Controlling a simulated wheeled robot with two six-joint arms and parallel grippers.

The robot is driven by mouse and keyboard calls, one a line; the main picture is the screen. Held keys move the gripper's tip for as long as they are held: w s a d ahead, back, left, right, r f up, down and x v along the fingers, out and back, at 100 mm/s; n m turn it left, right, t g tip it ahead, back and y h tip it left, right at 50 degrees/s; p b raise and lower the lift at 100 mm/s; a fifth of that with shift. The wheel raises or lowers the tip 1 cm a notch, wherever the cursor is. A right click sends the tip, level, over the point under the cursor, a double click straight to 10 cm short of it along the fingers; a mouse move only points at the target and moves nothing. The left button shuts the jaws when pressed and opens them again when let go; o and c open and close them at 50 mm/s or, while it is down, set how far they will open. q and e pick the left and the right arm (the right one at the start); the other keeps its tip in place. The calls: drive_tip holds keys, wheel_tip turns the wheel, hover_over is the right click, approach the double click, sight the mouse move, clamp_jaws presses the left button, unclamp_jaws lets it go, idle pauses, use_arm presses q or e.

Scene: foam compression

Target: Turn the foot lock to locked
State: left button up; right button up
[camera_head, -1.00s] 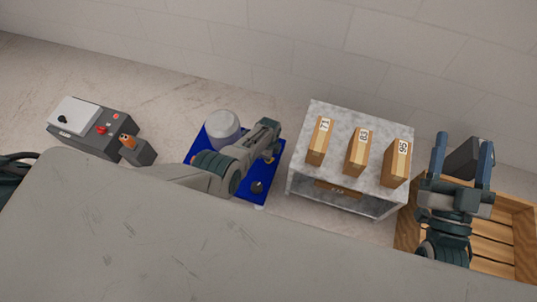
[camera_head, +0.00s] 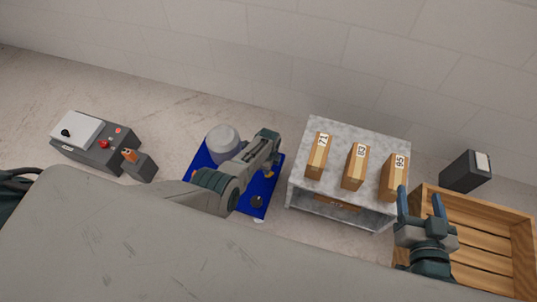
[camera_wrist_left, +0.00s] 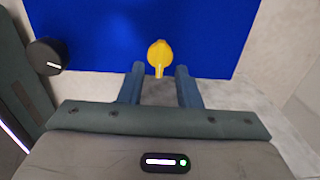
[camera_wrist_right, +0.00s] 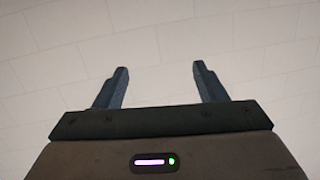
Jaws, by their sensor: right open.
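A yellow knob with a narrow pointer, which looks like the foot lock, sits on a blue base plate (camera_head: 257,193). The knob (camera_wrist_left: 158,54) shows clearly in the left wrist view, with its pointer toward my gripper. My left gripper (camera_wrist_left: 159,72) is open, one fingertip on each side of the pointer, with gaps visible on both sides. My right gripper (camera_head: 421,200) is open and empty near the wooden crate. Its fingers (camera_wrist_right: 161,82) face bare wall.
A black knob (camera_wrist_left: 45,56) and a grey cylinder (camera_head: 223,141) are also on the blue plate. A stone-topped stand (camera_head: 335,136) holds numbered wooden blocks. A control box (camera_head: 97,150) is at left. A wooden crate (camera_head: 480,197) and dark box (camera_head: 465,171) are at right.

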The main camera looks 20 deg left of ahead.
use_arm(q)
wheel_tip(320, 180, up, 3)
drive_tip(key=shift+f+p, duration=0.1)
drive_tip(key=shift+p, duration=0.75)
drive_tip(key=shift+r+p, duration=1.45)
drive_tip(key=shift+r, duration=1.1)
use_arm(e)
drive_tip(key=s+f+g, duration=0.6)
drive_tip(key=s+g, duration=0.2)
drive_tip(key=shift+d+f+n+g+h, duration=0.2)
drive_tip(key=shift+n+g+h, duration=0.1)
drive_tip(key=shift+g, duration=0.1)
